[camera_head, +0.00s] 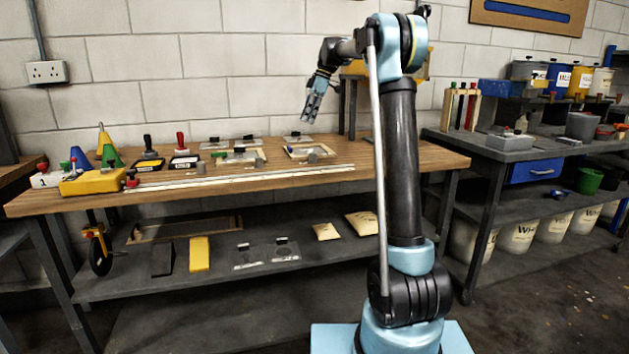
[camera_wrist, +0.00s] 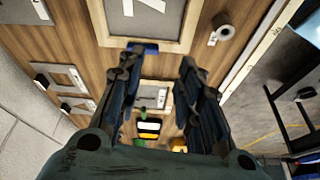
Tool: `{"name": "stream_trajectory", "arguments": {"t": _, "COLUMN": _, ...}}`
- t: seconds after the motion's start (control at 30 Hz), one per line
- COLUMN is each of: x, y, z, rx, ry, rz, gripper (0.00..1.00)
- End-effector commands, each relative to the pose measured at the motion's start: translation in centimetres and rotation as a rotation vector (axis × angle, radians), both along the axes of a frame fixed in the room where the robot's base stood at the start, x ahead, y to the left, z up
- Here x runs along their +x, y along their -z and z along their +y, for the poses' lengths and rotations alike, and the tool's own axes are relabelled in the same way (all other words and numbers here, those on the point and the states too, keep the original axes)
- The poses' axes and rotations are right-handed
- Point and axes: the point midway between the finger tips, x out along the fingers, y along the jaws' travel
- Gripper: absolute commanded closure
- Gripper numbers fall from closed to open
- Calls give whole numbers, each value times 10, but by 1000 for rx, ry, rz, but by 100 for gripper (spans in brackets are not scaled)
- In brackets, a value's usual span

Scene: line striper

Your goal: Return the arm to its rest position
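My arm rises from its light-blue base in front of the wooden workbench (camera_head: 400,158). It bends over at the top toward the left. My gripper (camera_head: 309,112) hangs above the right part of the bench, tilted downward and clear of the surface. In the wrist view my gripper (camera_wrist: 155,60) shows its two dark-blue fingers apart, with nothing between them. Beyond the fingers lie the wooden bench top and a framed stencil (camera_wrist: 183,38).
Stencils, stamps, coloured cones (camera_head: 105,138) and a yellow block (camera_head: 93,182) stand on the bench. A long pale straightedge (camera_head: 240,178) lies along its front. A dark metal bench (camera_head: 505,150) with paint tins is at right. A brick wall (camera_head: 230,60) stands behind.

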Motion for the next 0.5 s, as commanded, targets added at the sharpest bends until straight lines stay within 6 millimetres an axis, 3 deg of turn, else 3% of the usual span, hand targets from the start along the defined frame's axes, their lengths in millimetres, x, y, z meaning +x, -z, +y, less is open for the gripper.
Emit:
{"name": "stream_trajectory", "arguments": {"t": 0.27, "x": -50, "y": -2, "z": -29, "rx": -41, "ry": 160, "rz": 22, "gripper": 67}}
{"name": "stream_trajectory", "arguments": {"t": 0.5, "x": -113, "y": 7, "z": -63, "rx": -88, "ry": 368, "rz": 45, "gripper": 67}}
